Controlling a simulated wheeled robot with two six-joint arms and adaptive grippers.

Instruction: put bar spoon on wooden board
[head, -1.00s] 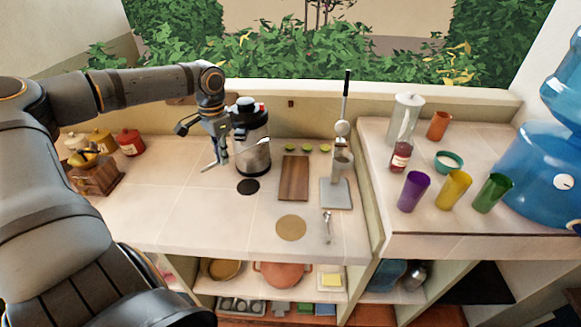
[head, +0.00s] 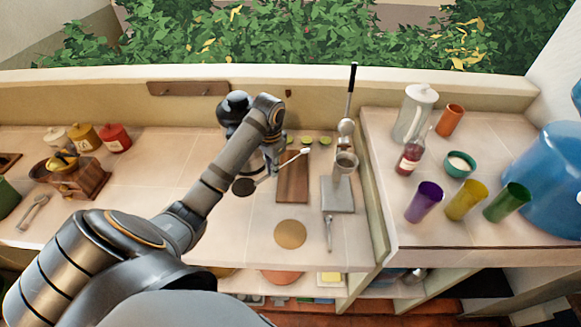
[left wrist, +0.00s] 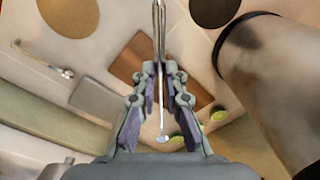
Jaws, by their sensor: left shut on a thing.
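The wooden board (head: 291,190) is a brown rectangle lying flat on the counter, left of a grey plate. It also shows in the left wrist view (left wrist: 135,56), partly behind my fingers. My left gripper (head: 272,166) is over the board's left side, partly hidden by my arm. In the left wrist view the gripper (left wrist: 161,76) is shut on the bar spoon (left wrist: 161,118), a thin metal shaft with a pale end. In the head view the spoon (head: 302,151) slants up to the right across the board's top part. The gap between spoon and board is hard to judge. My right gripper is not in view.
A dark-lidded container (head: 234,108) stands behind my arm. Several limes (head: 307,140) lie behind the board. A press on a grey plate (head: 338,196) stands close on the right. A round tan mat (head: 290,234) and a small metal utensil (head: 329,232) lie in front.

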